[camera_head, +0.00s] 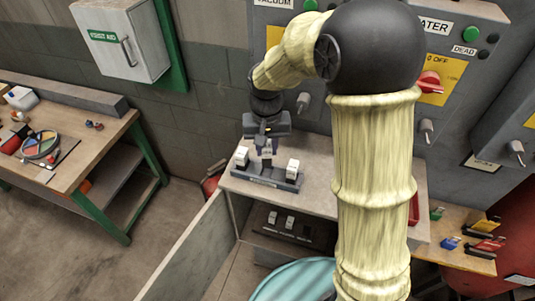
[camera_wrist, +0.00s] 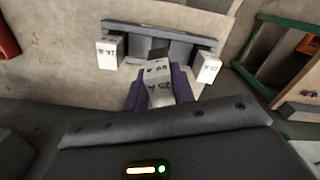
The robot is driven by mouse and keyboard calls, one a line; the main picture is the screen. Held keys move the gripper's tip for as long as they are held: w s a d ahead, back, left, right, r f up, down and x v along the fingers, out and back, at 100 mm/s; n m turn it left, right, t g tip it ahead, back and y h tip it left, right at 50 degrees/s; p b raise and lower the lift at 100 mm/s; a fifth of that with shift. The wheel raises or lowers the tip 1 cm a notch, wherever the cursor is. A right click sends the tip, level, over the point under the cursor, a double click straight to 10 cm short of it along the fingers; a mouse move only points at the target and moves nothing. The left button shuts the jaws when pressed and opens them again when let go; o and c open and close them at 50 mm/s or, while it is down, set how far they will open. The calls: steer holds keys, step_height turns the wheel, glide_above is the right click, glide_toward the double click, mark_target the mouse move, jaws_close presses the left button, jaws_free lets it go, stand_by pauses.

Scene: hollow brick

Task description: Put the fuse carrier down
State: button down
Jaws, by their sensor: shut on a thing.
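My gripper (camera_head: 266,146) is shut on a white fuse carrier (camera_wrist: 159,93) marked 25 A, between its two purple-grey fingers. The gripper points down over the middle of a dark grey rack (camera_head: 266,181) on the bench. A white carrier (camera_head: 242,156) stands at the rack's left end and another (camera_head: 292,168) at its right end. In the wrist view these end carriers show at left (camera_wrist: 107,53) and right (camera_wrist: 208,67). A second labelled white face shows just beyond the 25 A face; I cannot tell if it is the same piece. The held carrier's underside is hidden.
The bench top (camera_head: 320,165) is bare around the rack. A lower shelf holds another dark rack (camera_head: 307,235) with white carriers. A grey panel (camera_head: 468,100) with switches stands behind. A wooden workbench (camera_head: 80,150) is at left, and a teal round top (camera_head: 290,282) in front.

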mark_target(267, 157)
step_height(267, 157, down, 3)
steer(key=shift+f+p, duration=0.2)
steer(key=shift+p, duration=0.45)
steer(key=shift+f, duration=0.15)
steer(key=shift+f+b, duration=0.3)
steer(key=c, duration=1.2)
jaws_free()
steer(key=shift+o, duration=0.2)
